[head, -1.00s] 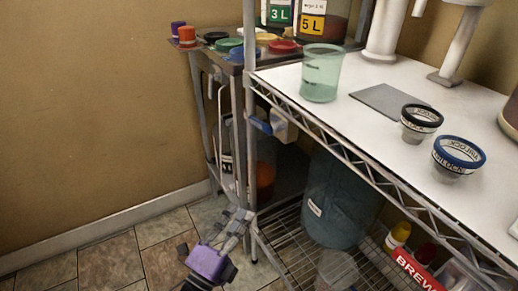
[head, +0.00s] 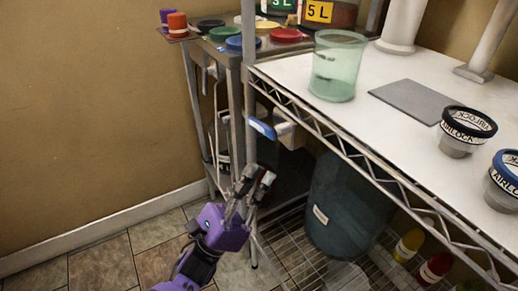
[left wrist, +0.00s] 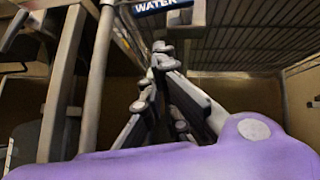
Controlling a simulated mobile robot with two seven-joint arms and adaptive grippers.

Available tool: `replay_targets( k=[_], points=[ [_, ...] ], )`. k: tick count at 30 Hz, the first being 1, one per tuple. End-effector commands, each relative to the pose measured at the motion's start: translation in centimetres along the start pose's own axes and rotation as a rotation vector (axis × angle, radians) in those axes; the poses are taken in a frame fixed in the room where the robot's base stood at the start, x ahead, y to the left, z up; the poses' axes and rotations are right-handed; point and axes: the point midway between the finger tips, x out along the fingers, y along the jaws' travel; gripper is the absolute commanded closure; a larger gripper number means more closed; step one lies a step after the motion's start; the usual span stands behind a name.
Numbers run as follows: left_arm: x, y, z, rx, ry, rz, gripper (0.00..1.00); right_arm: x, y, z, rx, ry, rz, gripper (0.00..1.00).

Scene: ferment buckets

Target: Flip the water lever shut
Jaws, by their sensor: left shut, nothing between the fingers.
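The blue water lever (head: 262,128) juts out by the post at the left end of the shelf rack, beside a pale fitting (head: 288,130) under the white top. Its blue handle, lettered WATER (left wrist: 155,5), shows at the top edge of the left wrist view. My left gripper (head: 258,177) is below the lever, apart from it in the head view. The same gripper shows in the left wrist view (left wrist: 162,52), shut and empty, its fingers pointing up toward the handle. My right gripper is in neither view.
The rack post (head: 249,80) stands close to the lever. A dark teal bucket (head: 335,215) sits on the wire lower shelf. A green cup (head: 336,75) and airlock cups (head: 464,135) stand on the white top (head: 400,140). The tiled floor at left is clear.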

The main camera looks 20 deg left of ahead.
Motion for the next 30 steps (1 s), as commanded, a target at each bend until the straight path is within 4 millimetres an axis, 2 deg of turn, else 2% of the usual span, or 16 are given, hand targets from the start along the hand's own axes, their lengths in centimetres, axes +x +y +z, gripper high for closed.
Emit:
replay_targets(
  k=[3,9,15,25,30],
  points=[
    [2.6,-0.1,0.1,0.0,-0.002,-0.004,1.0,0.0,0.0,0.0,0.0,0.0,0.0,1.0],
    [4.5,-0.1,2.1,0.0,0.0,-0.002,1.0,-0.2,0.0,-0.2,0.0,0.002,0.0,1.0],
    [5.3,0.0,2.8,-0.001,0.0,-0.001,1.0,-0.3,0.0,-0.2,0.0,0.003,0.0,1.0],
    [5.3,0.1,2.9,0.002,0.0,-0.003,1.0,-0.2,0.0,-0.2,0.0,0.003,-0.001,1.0],
    [6.3,0.8,3.8,0.092,0.0,-0.089,1.0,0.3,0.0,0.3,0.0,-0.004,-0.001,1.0]
  ],
)
